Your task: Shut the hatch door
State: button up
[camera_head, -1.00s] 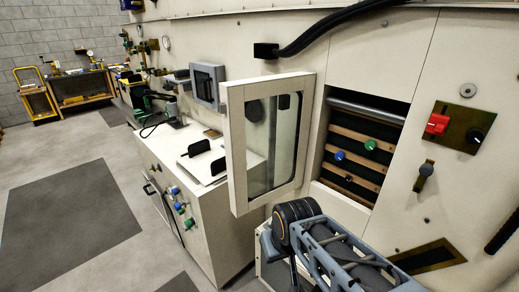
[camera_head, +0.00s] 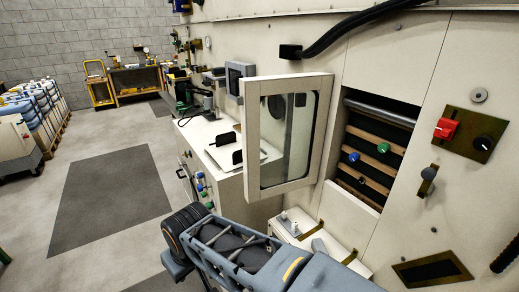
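The hatch door (camera_head: 253,140) is a pale frame around a glass pane. It stands swung open, out from the wall, with its right edge beside the opening. The hatch opening (camera_head: 388,133) is uncovered and shows slatted shelves with a blue knob (camera_head: 353,157) and a green knob (camera_head: 383,148). My arm reaches in from the bottom, below the door, with a dark round joint at its left end. My gripper cannot be made out; its fingers do not show. I see no contact between my arm and the door.
A white cabinet (camera_head: 229,196) with colored knobs stands behind and left of the door. A low white ledge (camera_head: 333,235) lies under the opening. A red switch (camera_head: 445,128) is on the wall at right.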

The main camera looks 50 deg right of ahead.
aim_at(253, 90)
jog(key=u, duration=0.1)
jog(key=i, duration=2.4)
jog(key=z, duration=2.75)
jog(key=k, duration=0.15)
jog(key=u, duration=0.6)
jog(key=i, duration=0.3)
jog(key=z, duration=0.25)
